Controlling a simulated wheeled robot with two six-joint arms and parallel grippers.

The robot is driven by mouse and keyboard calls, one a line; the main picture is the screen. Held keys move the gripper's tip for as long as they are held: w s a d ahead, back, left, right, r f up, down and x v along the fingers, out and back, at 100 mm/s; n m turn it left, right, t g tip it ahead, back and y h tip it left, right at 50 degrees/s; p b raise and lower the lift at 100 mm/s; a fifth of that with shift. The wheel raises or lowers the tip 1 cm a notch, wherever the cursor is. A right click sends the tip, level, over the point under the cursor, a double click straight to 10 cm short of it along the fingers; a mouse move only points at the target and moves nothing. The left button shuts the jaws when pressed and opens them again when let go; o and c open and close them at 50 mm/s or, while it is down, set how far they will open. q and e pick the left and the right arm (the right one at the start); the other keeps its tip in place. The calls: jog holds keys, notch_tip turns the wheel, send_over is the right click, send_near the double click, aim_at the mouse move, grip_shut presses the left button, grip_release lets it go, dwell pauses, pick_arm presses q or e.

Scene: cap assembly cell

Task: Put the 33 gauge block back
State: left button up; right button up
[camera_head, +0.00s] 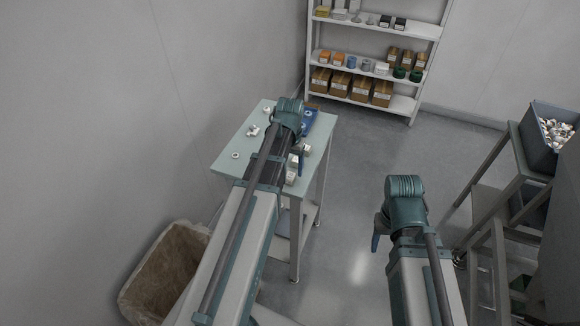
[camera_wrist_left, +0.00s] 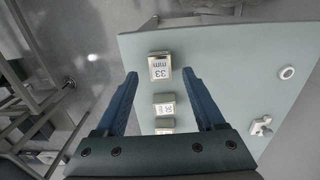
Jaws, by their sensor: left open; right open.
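The 33 gauge block (camera_wrist_left: 160,67), a pale metal block marked "33 mm", rests on the pale green table (camera_wrist_left: 222,75) in the left wrist view. My left gripper (camera_wrist_left: 159,73) is open, with its blue fingertips on either side of the block in the picture and nothing held; the height gap is unclear. A block marked 30 (camera_wrist_left: 164,104) lies nearer the palm, with another block (camera_wrist_left: 163,130) partly hidden behind the gripper body. In the head view, my left gripper (camera_head: 300,164) is over the table's right side. My right gripper (camera_head: 376,236) is open, away from the table.
A white ring (camera_wrist_left: 287,73) and a white fitting (camera_wrist_left: 260,126) lie on the table. A blue item (camera_head: 309,121) is at its far corner. A lined bin (camera_head: 165,268) stands at left, a stocked shelf (camera_head: 367,70) behind, and a blue crate (camera_head: 549,135) at right.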

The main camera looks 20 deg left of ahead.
aim_at(290, 176)
pick_arm(q)
notch_tip(290, 176, up, 9)
jog(key=p, duration=0.8)
jog(key=s+d+m, duration=0.2)
jog(key=s+d, duration=0.5)
jog(key=d, duration=0.4)
jog(key=s+d+m+y, duration=0.1)
jog(key=s+d+m, duration=0.1)
jog(key=s+d, duration=0.5)
jog(key=d, duration=0.3)
jog(key=shift+s+d, duration=0.3)
jog(key=shift+d, duration=0.1)
notch_tip(290, 176, down, 3)
jog(key=b, duration=0.3)
jog(key=shift+r, duration=0.2)
